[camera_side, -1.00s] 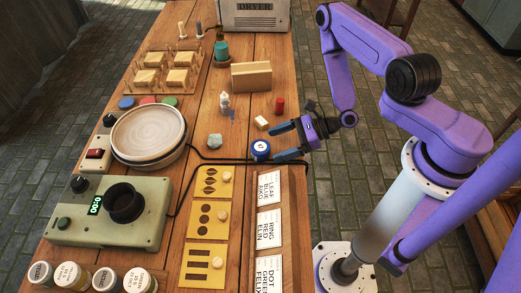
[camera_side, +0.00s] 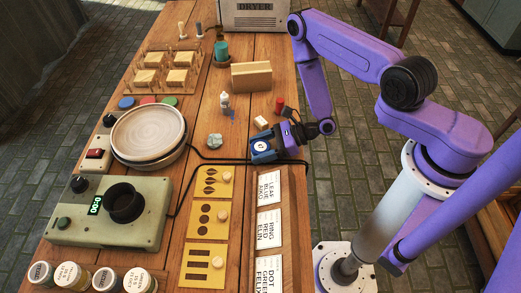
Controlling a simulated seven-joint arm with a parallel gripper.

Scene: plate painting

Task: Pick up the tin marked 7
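A small round blue tin (camera_side: 261,147) with a white mark on its lid stands near the middle of the table's right part. The mark is too small to read for certain. My gripper (camera_side: 262,148) reaches in low from the right, with its blue fingers on either side of this tin. The fingers hide most of the tin's side. I cannot tell whether they press on it or stand slightly apart. The tin appears to be still on the table.
A black cable (camera_side: 228,161) runs just in front of the tin. A grey-green lump (camera_side: 215,141) lies to its left. A white block (camera_side: 261,123) and a red cylinder (camera_side: 279,104) stand behind. A wooden tray with cards (camera_side: 269,230) lies in front.

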